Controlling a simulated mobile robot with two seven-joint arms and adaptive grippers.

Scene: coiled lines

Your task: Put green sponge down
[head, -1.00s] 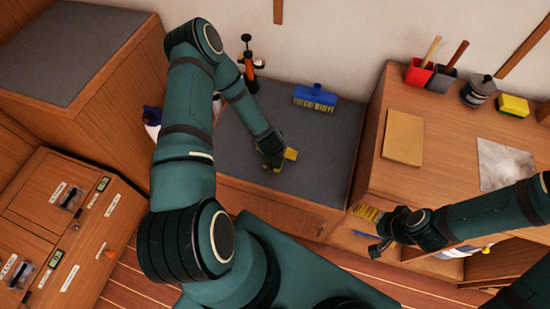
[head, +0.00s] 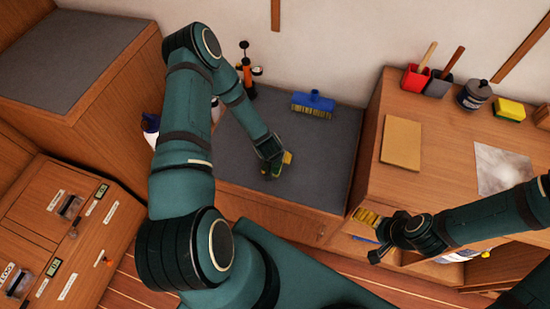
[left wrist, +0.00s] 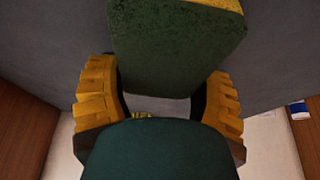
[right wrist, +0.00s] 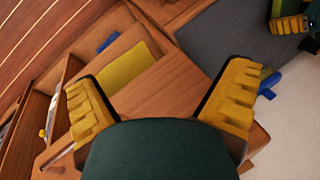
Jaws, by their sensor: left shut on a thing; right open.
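The green sponge (left wrist: 175,50) stands between the fingers of my left gripper (left wrist: 160,103) in the left wrist view, with a yellow strip along its top edge. In the head view my left gripper (head: 274,165) is over the front part of the grey-topped counter (head: 315,150), and a little of the sponge (head: 271,173) shows. The gripper is shut on the sponge. I cannot tell whether the sponge touches the grey top. My right gripper (head: 370,235) is open and empty in front of the wooden desk at right; its spread fingers (right wrist: 160,105) show in the right wrist view.
A blue brush (head: 313,104) and an orange pump bottle (head: 248,75) stand at the back of the grey top. The grey top around the sponge is clear. The wooden desk holds a tan board (head: 401,143), a jar (head: 474,94) and a yellow-green sponge (head: 510,110).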

